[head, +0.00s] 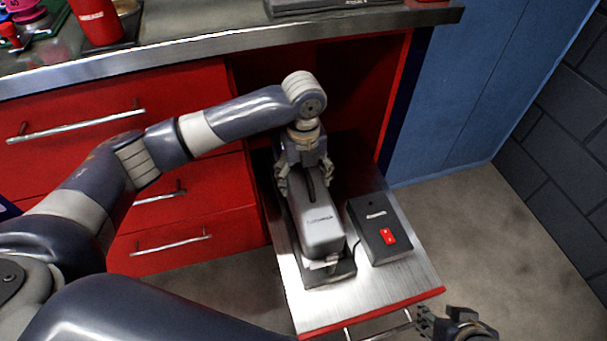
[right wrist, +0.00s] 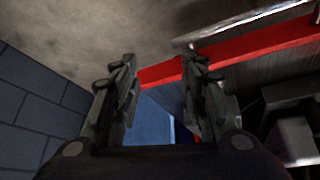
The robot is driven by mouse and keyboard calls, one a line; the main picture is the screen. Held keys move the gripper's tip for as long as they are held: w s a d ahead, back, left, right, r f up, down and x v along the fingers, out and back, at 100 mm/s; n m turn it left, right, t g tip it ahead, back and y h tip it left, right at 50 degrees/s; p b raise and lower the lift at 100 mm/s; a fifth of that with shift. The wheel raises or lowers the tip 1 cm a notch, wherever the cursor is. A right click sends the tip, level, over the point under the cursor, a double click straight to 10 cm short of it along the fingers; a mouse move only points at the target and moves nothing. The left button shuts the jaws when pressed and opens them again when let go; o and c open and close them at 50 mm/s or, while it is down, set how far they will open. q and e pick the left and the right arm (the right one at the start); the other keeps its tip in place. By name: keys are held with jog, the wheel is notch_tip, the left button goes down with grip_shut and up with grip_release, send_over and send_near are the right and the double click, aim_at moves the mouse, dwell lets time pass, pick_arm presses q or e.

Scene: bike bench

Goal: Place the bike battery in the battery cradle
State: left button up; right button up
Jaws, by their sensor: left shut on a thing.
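The bike battery (head: 318,222) is a long grey block with a dark handle at its far end. It sits in or on the dark battery cradle (head: 330,276) on the pulled-out metal shelf; whether it is fully seated I cannot tell. My left gripper (head: 304,185) is shut on the battery at its handle end, coming down from above. My right gripper (head: 445,322) is low at the front right of the shelf, apart from the battery. In the right wrist view its two fingers (right wrist: 160,85) are spread with nothing between them.
A dark box with a red switch (head: 388,236) stands right of the cradle on the shelf (head: 412,279). Red drawers (head: 190,235) are to the left. The workbench top (head: 200,50) overhangs behind. A blue panel (head: 475,90) and open floor (head: 480,240) lie to the right.

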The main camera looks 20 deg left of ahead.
aim_at(304, 185)
pick_arm(q)
notch_tip(304, 185, down, 3)
jog(key=shift+w+b, duration=0.15)
jog(key=shift+b, duration=0.35)
pick_arm(e)
jog(key=w+t, duration=0.1)
jog(key=w+a+r+t, duration=0.1)
jog(key=w, duration=0.1)
jog(key=w+r, duration=0.1)
jog(key=w, duration=0.1)
jog(key=shift+w+a+r+t+y, duration=0.2)
jog(key=shift+a+t+y, duration=0.2)
pick_arm(q)
jog(key=shift+f, duration=0.15)
pick_arm(e)
jog(key=shift+w+a+r+t, duration=0.1)
jog(key=shift+w+r+t, duration=0.2)
jog(key=shift+w, duration=0.05)
pick_arm(q)
jog(key=o, duration=1.8)
jog(key=shift+f, duration=0.3)
pick_arm(e)
jog(key=shift+s+f, duration=0.1)
pick_arm(q)
jog(key=o, duration=0.3)
jog(key=shift+s, duration=0.2)
pick_arm(e)
jog(key=shift+s, duration=0.1)
pick_arm(q)
jog(key=shift+r, duration=0.1)
